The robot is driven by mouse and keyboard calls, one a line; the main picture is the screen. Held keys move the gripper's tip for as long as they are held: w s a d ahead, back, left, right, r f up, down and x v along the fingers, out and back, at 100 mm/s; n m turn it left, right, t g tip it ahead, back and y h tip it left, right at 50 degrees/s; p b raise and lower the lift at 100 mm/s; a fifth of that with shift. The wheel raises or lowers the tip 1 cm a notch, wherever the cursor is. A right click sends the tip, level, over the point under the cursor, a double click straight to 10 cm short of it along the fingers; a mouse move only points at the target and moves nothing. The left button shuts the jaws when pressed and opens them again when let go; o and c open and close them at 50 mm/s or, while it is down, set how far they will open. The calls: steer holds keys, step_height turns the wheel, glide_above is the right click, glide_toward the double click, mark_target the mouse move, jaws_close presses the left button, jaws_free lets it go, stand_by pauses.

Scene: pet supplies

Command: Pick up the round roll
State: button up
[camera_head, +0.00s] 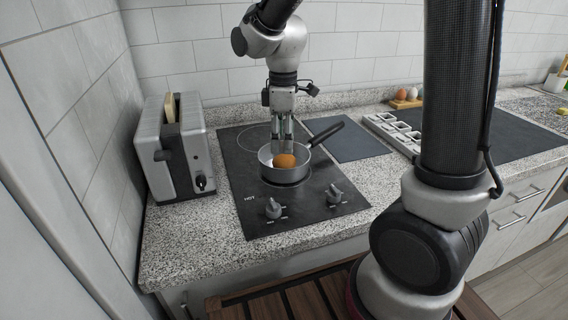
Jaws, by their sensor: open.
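The round roll (285,161), orange-brown, sits inside a small metal saucepan (284,174) with a dark handle pointing up and right. My gripper (284,148) points straight down at the pan. Its fingers are open and their tips are at the roll's upper back side, near or inside the pan rim. The fingers partly overlap the roll's top edge in the picture, and I cannot tell whether they touch it. The roll's lower part is hidden by the pan's front wall.
The pan stands on a black cooktop (250,215) with two knobs at its front. A toaster (173,150) with bread is at left. A dark board (350,142) lies behind right. Speckled counter lies bare in front.

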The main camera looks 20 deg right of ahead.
mark_target(284, 155)
step_height(284, 155, down, 7)
steer(key=shift+s+d+f, duration=0.1)
steer(key=shift+s+d, duration=0.05)
steer(key=shift+c, duration=0.2)
steer(key=c, duration=0.7)
steer(key=shift+r, duration=0.2)
steer(key=shift+c, duration=0.2)
